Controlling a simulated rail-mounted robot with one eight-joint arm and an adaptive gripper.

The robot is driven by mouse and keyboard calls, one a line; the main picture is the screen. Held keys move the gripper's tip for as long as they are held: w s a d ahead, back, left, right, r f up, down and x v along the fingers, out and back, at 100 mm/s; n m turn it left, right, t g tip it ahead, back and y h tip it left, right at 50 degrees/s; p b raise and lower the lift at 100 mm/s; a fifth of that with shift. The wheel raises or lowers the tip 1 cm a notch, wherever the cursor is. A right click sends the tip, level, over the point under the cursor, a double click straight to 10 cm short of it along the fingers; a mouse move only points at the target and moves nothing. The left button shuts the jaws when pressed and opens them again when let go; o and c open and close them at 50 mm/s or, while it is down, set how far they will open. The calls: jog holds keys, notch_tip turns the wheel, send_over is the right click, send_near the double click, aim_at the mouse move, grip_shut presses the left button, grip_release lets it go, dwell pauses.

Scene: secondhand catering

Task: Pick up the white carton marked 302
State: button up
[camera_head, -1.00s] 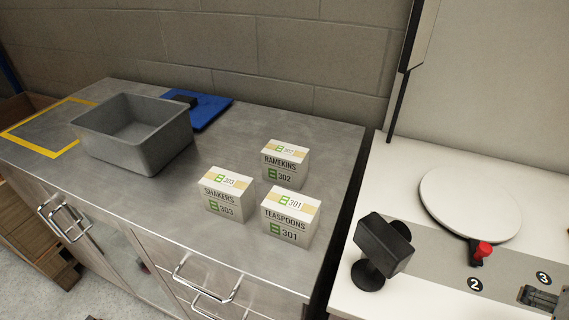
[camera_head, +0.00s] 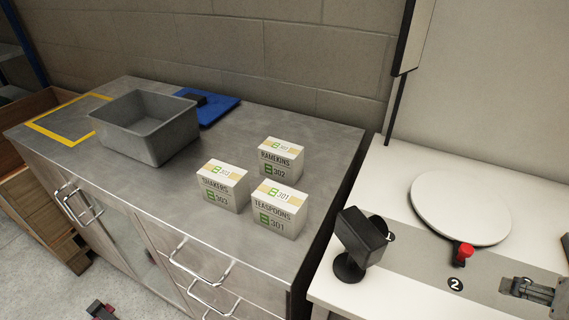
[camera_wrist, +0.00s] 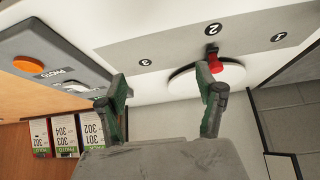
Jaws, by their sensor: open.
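The white carton marked 302 (camera_head: 281,160), labelled RAMEKINS, stands upright on the steel counter (camera_head: 250,122) in the head view. It has a tan band on top. The carton marked 303 (camera_head: 222,187), labelled SHAKERS, stands in front of it to the left. The carton marked 301 (camera_head: 279,210), labelled TEASPOONS, stands directly in front of it. Small gaps separate the three. My gripper (camera_wrist: 160,82) is open and empty in the wrist view, facing the white worktop with the red lever. No carton shows between its fingers.
A grey bin (camera_head: 147,130) and a blue mat (camera_head: 218,108) are left of the cartons. A white worktop (camera_head: 400,185) with a round disc (camera_head: 461,208), a red-tipped lever (camera_head: 465,251) and a black device (camera_head: 361,240) is at the right. Numbered cards (camera_wrist: 67,140) show in the wrist view.

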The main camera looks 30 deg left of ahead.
jog(key=w+a+r+n+g+y+p, duration=0.15)
jog(key=w+a+r+n+p, duration=0.35)
jog(key=a, duration=0.6)
jog(key=n+g+p, duration=0.6)
jog(key=n+p, duration=0.2)
jog(key=n, duration=0.6)
send_near(280, 165)
jog(key=shift+w+a+r+t, duration=0.25)
jog(key=shift+w+a+r, duration=0.55)
jog(key=shift+w, duration=0.25)
jog(key=shift+a+f, duration=0.15)
jog(key=shift+f, duration=0.15)
jog(key=f, duration=0.4)
jog(key=a+f, duration=0.1)
jog(key=f, duration=0.3)
jog(key=f+p, duration=0.1)
jog(key=f, duration=0.3)
jog(key=shift+a+f, duration=0.15)
jog(key=shift+a, duration=0.2)
jog(key=shift+f, duration=0.4)
jog(key=shift+f+b, duration=0.25)
jog(key=shift+b, duration=0.15)
jog(key=shift+c, duration=0.5)
